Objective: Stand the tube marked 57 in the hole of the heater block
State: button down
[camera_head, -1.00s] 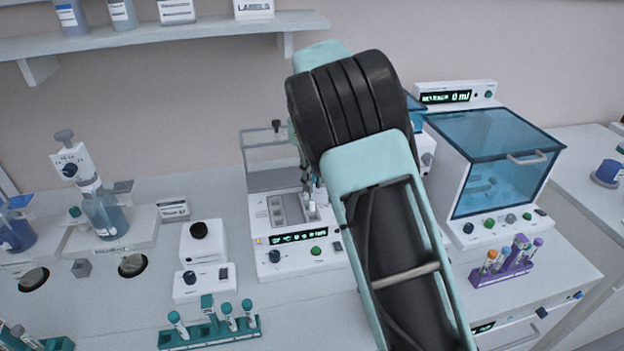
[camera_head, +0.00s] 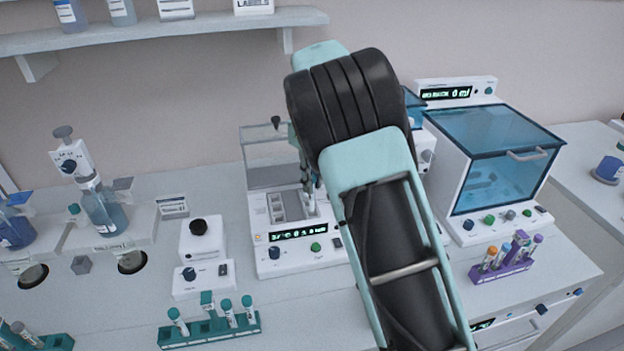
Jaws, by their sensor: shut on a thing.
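The heater block (camera_head: 279,254) is a white unit with a lit display, a blue knob and a green button. Its grey top block (camera_head: 278,208) has several square recesses. My gripper (camera_head: 310,188) is just above the right part of this top, mostly hidden behind my own arm. It is shut on a slim pale tube (camera_head: 311,204), which looks roughly upright. The tube's mark is not readable. Its lower end is at the block's top, but I cannot tell whether it is inside a hole.
A teal rack (camera_head: 210,333) with several tubes stands at the front left, and a purple rack (camera_head: 502,273) at the right. A blue-lidded box machine (camera_head: 495,165) stands right of my arm. A small white unit (camera_head: 203,262) is left of the heater.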

jog(key=shift+f, duration=0.3)
jog(key=shift+f, duration=0.45)
jog(key=shift+f, duration=0.6)
jog(key=c, duration=1.8)
grip_release()
jog(key=shift+c, duration=0.2)
notch_tip(320, 180, up, 12)
jog(key=shift+r, duration=0.1)
